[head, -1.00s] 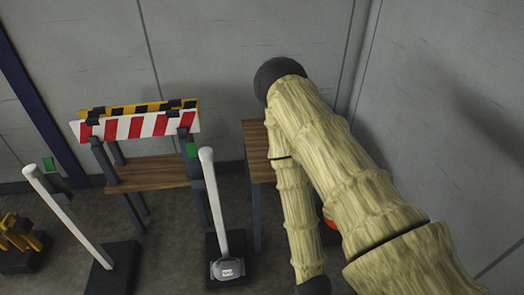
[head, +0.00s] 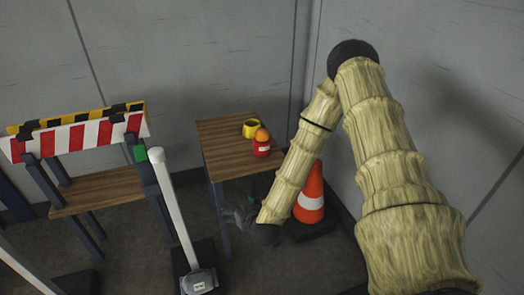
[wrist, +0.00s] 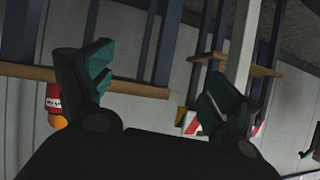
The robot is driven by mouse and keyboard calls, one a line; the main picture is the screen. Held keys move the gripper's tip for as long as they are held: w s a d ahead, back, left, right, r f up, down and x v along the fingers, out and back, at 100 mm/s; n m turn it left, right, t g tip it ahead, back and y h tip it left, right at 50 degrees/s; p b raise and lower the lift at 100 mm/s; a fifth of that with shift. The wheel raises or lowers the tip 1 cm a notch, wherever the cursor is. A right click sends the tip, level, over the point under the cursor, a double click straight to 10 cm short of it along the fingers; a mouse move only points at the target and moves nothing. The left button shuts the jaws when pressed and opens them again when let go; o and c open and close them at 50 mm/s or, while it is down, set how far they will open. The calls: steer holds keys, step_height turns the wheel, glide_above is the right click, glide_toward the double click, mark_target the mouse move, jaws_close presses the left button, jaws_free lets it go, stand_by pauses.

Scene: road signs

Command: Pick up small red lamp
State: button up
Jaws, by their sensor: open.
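A small red lamp (head: 262,149) with an orange top and a pale label stands upright on the wooden table (head: 220,154), near its front right edge. It also shows upside down at the left of the wrist view (wrist: 54,100), outside the fingers and beyond the left one. My gripper (head: 240,217) is low in front of the table, below the tabletop and apart from the lamp. In the wrist view my two dark green fingers (wrist: 158,88) are spread wide with nothing between them.
A yellow ring-shaped object (head: 251,128) sits just behind the lamp. An orange and white cone (head: 311,193) stands right of the table. A striped barrier (head: 78,134) and a white post (head: 173,208) stand to the left. Grey walls close off the back and right.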

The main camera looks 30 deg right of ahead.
steer(key=w+d+r+m+t+h+b, duration=0.25)
steer(key=w+d+r, duration=0.3)
steer(key=d, duration=0.35)
steer(key=m+t+h+b, duration=0.1)
steer(key=t+h+b, duration=0.1)
steer(key=h, duration=0.3)
glide_toward(264, 146)
steer(key=w+d+r, duration=0.1)
steer(key=w, duration=0.2)
steer(key=shift+g+y, duration=0.25)
steer(key=x, duration=0.5)
steer(key=shift+d+r, duration=0.25)
steer(key=x, duration=0.4)
steer(key=shift+w+f+b, duration=0.2)
steer(key=shift+f+b, duration=0.1)
steer(key=shift+w+d+r, duration=0.1)
steer(key=shift+w+d, duration=0.1)
steer(key=shift+w, duration=0.25)
steer(key=c, duration=1.3)
